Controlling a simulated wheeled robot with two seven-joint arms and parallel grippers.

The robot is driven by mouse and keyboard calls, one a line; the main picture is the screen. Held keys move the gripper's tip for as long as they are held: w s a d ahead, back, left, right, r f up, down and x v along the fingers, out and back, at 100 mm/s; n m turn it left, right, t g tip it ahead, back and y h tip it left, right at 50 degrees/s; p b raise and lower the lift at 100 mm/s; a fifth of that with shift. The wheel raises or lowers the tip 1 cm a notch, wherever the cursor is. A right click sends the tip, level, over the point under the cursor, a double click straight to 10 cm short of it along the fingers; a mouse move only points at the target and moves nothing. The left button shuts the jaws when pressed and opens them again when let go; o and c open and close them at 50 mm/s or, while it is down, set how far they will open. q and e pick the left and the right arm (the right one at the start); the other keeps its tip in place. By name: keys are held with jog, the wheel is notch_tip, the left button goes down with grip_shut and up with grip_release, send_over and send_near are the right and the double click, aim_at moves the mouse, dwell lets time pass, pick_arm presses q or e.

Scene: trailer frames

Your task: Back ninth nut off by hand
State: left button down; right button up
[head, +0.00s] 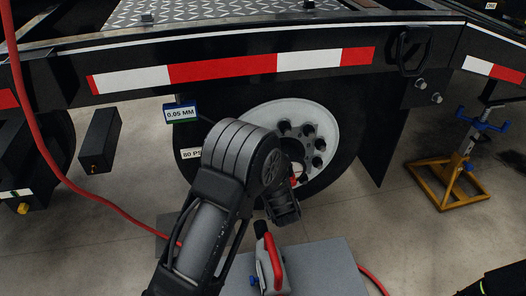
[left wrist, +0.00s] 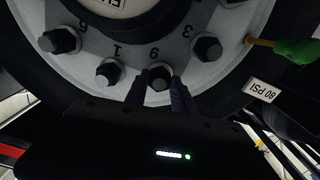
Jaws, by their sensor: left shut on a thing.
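The wheel (head: 265,112) has a white rim with a ring of dark nuts around its hub. In the left wrist view, upside down, a dark hex nut (left wrist: 159,72) sits on its stud below a numeral that could be 9 or 6. My left gripper (left wrist: 159,88) is shut on this nut, one finger at each side. In the head view my left arm reaches up to the lower rim, and its forearm and wrist hide the fingertips and the held nut. Neighbouring nuts (left wrist: 109,71) and (left wrist: 207,47) are in place on the rim. My right gripper is not in view.
A grey surface (head: 325,268) below the wheel bears a red-handled tool (head: 272,262). A red hose (head: 90,195) runs down the left. The trailer rail (head: 225,68) crosses above. A yellow jack stand (head: 450,185) stands right. A green-ended brass part (left wrist: 290,50) is near the rim.

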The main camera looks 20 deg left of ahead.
pick_arm(q)
jog(key=shift+n+b, duration=1.6)
jog(key=shift+n, duration=0.8)
jog(key=shift+r, duration=0.1)
jog(key=c, duration=1.1)
grip_release()
jog(key=shift+o, duration=0.2)
